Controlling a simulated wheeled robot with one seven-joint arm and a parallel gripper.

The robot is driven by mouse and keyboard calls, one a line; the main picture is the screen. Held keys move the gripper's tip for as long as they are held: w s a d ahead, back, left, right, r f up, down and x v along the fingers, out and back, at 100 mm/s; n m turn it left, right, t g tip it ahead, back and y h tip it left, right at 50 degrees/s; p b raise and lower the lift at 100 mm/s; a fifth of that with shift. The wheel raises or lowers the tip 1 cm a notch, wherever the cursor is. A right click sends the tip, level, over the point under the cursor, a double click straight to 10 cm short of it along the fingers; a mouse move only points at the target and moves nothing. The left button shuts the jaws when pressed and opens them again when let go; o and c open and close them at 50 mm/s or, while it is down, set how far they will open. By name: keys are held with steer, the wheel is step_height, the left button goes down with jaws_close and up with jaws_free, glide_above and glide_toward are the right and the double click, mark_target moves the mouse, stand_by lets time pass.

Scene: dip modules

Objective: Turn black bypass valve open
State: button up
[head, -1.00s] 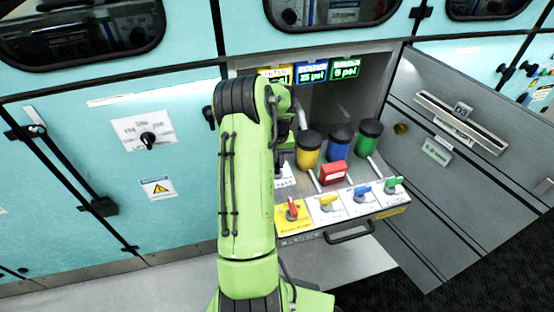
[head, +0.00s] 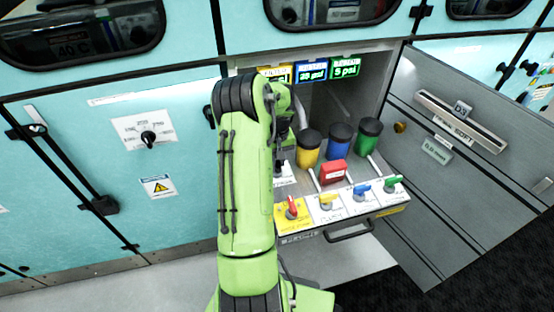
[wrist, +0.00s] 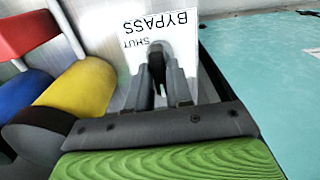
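The black bypass valve (wrist: 160,50) shows in the wrist view against a white label (wrist: 178,22) reading BYPASS and SHUT. My gripper (wrist: 161,80) is right at it, with one dark finger on each side of the black handle. The fingers are close together, but I cannot tell whether they press on the handle. The handle's lower part is partly hidden between the fingers. In the head view my green arm hides the valve, and only an edge of its white label (head: 285,175) shows.
Yellow (head: 308,152), blue (head: 339,144) and green (head: 368,136) black-capped canisters stand beside the gripper, with a red block (head: 333,172) in front. Red (head: 291,208), yellow (head: 327,201), blue (head: 361,192) and green (head: 392,184) valve handles line the front panel.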

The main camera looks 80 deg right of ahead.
mark_target(277, 161)
steer(key=o, duration=0.3)
steer(key=shift+r, duration=0.1)
step_height(277, 161, up, 16)
steer(key=p, duration=0.5)
steer(key=shift+f, duration=0.2)
